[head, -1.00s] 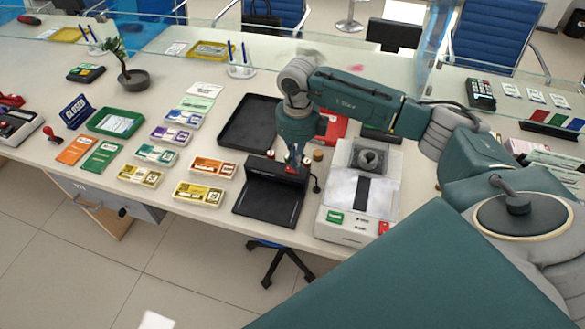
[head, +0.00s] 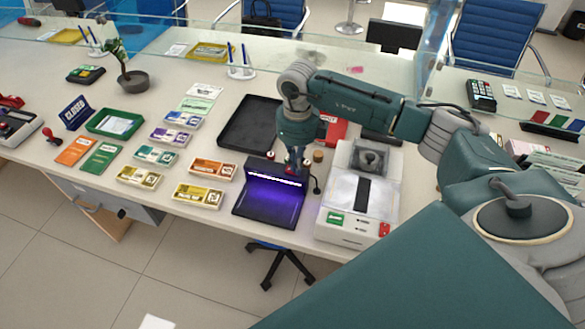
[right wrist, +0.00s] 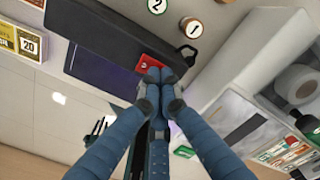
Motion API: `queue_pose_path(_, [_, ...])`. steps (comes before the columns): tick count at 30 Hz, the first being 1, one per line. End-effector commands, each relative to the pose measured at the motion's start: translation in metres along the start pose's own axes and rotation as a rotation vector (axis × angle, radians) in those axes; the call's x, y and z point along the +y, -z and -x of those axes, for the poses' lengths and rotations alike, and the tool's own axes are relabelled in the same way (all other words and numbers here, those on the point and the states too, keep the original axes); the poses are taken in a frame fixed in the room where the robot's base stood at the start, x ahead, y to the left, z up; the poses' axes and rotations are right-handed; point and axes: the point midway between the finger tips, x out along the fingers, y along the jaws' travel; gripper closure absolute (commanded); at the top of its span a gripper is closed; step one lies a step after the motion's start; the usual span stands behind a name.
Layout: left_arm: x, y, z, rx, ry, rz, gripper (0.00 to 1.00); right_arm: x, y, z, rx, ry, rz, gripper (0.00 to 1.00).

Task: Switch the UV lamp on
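The UV lamp (head: 266,208) is a black stand near the counter's front edge, with a lit white strip under its hood and a violet glow over its base. In the right wrist view the lamp's dark hood (right wrist: 103,38) shows with a red switch (right wrist: 146,63) at its end. My right gripper (head: 293,172) is at the right end of the hood. In the right wrist view its fingertips (right wrist: 160,75) are together, with nothing between them, right at the red switch and partly covering it. My left gripper is not in view.
A white counting machine (head: 335,225) stands close to the right of the lamp. A black tray (head: 232,143) lies behind it. Several banknote bundles (head: 200,195) lie to the left. Round stamps marked 2 (right wrist: 157,5) and 1 (right wrist: 192,27) stand behind the hood.

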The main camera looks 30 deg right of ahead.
Motion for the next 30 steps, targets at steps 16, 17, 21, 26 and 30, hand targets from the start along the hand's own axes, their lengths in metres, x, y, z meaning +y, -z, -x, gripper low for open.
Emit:
queue_pose_path(16, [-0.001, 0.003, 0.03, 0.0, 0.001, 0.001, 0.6, -0.001, -0.001, 0.048, -0.003, 0.001, 0.0, 1.0])
queue_pose_path(17, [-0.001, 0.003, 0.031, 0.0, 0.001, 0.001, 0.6, -0.001, -0.001, 0.051, -0.004, 0.001, 0.0, 1.0])
queue_pose_path(21, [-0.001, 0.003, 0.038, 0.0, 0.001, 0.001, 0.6, -0.001, -0.001, 0.062, -0.004, 0.001, -0.001, 1.0])
queue_pose_path(26, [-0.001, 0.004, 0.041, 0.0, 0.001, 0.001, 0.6, -0.001, -0.001, 0.067, -0.003, 0.001, -0.001, 1.0])
queue_pose_path(30, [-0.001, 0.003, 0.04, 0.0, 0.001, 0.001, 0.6, -0.001, -0.001, 0.067, -0.003, 0.001, -0.001, 1.0])
